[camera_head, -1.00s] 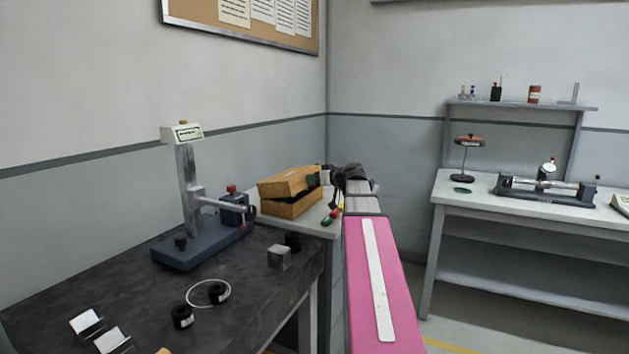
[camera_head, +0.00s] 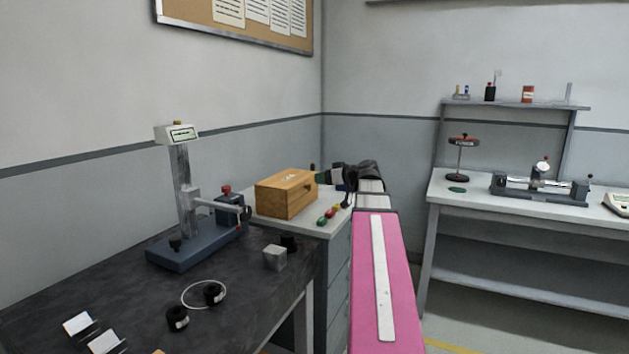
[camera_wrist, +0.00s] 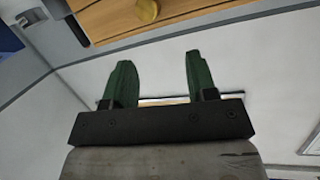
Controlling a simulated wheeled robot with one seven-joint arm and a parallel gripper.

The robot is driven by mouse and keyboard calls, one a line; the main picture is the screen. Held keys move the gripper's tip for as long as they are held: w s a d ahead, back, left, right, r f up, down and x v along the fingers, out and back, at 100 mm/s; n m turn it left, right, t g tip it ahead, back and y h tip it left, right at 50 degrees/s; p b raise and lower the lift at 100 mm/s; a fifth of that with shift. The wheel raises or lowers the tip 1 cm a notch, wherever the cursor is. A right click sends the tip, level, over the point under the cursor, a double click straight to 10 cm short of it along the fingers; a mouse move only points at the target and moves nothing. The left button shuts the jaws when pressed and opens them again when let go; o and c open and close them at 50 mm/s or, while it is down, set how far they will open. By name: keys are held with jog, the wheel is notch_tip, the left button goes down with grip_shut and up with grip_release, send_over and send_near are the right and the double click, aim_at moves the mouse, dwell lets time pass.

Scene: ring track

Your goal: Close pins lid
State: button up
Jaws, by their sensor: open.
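The wooden pins box (camera_head: 286,196) sits on the light top of the cabinet in the corner, and its lid (camera_head: 287,180) lies flat and looks shut. In the wrist view, part of the wooden box (camera_wrist: 110,24) shows at the top with a round yellow piece (camera_wrist: 147,10) on it. My gripper (camera_wrist: 160,75) has two green fingers spread apart with nothing between them. In the head view my gripper (camera_head: 322,178) is just right of the box at about lid height; whether it touches the box is unclear.
Small red and green handled items (camera_head: 328,216) lie in front of the box. A height gauge stand (camera_head: 195,215) stands on the dark table to the left, with black rings and a metal block (camera_head: 275,257). A bench with instruments (camera_head: 540,188) is at right.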

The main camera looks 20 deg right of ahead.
jog(key=v, duration=0.4)
dwell(0.5)
